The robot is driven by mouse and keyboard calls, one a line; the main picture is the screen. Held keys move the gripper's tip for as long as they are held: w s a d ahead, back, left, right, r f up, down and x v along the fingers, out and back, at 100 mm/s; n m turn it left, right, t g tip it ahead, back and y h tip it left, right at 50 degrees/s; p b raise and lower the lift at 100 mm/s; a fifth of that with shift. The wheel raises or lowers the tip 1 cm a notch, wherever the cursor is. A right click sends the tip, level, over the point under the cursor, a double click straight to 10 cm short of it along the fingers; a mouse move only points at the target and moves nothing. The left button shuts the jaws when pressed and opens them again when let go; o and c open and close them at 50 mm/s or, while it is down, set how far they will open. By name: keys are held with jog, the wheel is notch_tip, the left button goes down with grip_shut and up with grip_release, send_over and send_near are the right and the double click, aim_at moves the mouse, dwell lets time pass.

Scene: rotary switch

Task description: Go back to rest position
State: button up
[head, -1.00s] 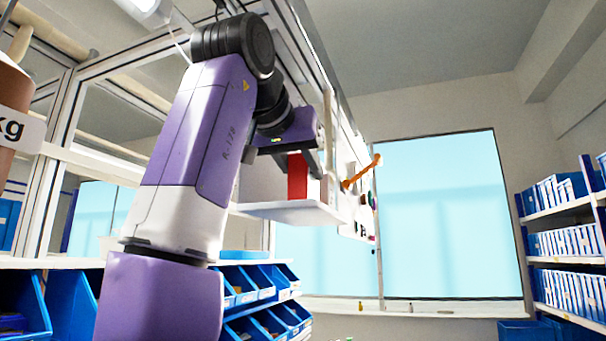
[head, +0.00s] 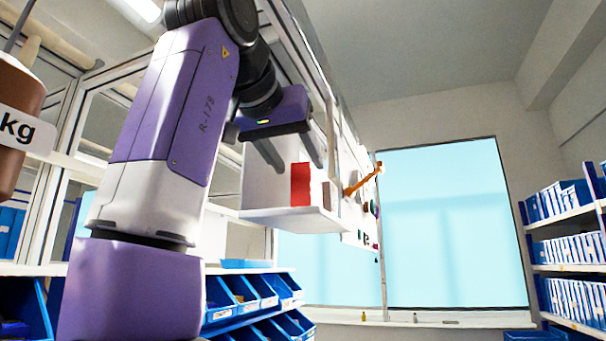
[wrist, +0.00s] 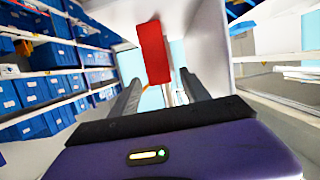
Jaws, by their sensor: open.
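My gripper (head: 298,167) is open, with its two dark fingers spread and nothing between them. It is just above and a little left of a red block (head: 300,186). The block stands upright on a white shelf (head: 292,220) fixed to the frame. In the wrist view the red block (wrist: 153,52) shows beyond the fingertips of my gripper (wrist: 160,80), apart from them.
A white panel (head: 352,240) with small coloured parts and an orange lever (head: 363,180) is right of the shelf. Blue bins (head: 255,300) are below. A brown weight marked "kg" (head: 15,103) is at left. Shelves with blue boxes (head: 570,245) stand far right.

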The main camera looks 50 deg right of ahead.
jog(key=shift+v, duration=1.05)
